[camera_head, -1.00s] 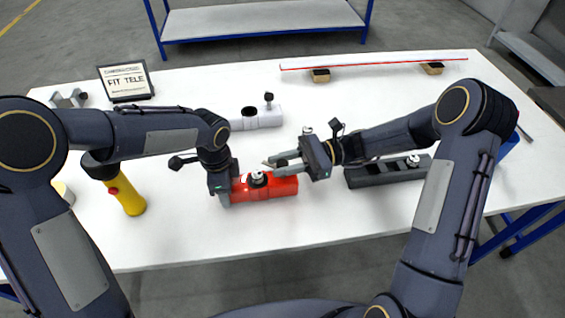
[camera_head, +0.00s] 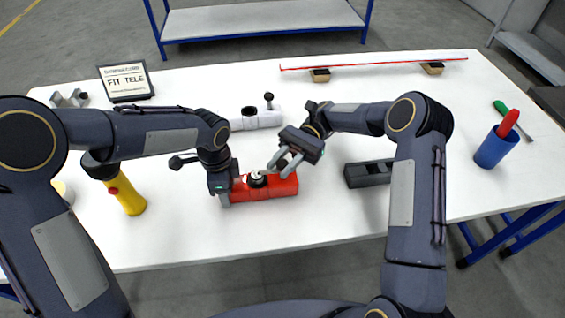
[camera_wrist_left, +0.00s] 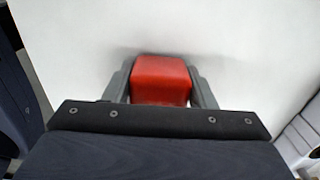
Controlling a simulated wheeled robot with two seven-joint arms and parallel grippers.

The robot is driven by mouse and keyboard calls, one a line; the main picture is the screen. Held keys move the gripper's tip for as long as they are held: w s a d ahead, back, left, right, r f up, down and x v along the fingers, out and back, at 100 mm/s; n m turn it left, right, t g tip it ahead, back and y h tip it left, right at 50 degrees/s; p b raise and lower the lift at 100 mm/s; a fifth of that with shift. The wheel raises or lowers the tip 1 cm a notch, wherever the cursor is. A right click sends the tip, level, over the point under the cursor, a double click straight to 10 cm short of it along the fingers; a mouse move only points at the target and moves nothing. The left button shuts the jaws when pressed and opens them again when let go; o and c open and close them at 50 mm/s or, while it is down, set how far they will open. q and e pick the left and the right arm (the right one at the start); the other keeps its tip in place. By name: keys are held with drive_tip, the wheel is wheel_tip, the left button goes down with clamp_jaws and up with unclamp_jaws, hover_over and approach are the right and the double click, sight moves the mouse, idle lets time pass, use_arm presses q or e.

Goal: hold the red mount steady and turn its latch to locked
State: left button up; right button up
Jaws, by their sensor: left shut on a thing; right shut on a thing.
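The red mount (camera_head: 286,188) lies flat on the white table, with its round silver and black latch (camera_head: 257,179) on top. My left gripper (camera_head: 224,190) is shut on the mount's left end. In the left wrist view the red end (camera_wrist_left: 160,80) sits between the two grey fingers. My right gripper (camera_head: 279,170) is at the latch, just above the mount's right half, with its fingers pointing down and left. It is shut on the latch, whose lever is largely hidden by the fingers. The latch's exact angle is too small to tell.
A white mount (camera_head: 252,119) stands behind, and a dark grey mount (camera_head: 368,173) lies to the right, partly behind my right arm. A yellow torch-like object (camera_head: 127,197) is at left. A blue cup (camera_head: 494,149) stands far right. The table in front of the red mount is clear.

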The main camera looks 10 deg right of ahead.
sight(283, 163)
drive_tip(key=shift+r, duration=0.1)
idle(0.3)
drive_tip(key=o, duration=1)
wheel_tip(283, 163, up, 10)
drive_tip(key=shift+f, duration=0.1)
use_arm(q)
drive_tip(key=o, duration=1.2)
drive_tip(key=shift+r, duration=0.1)
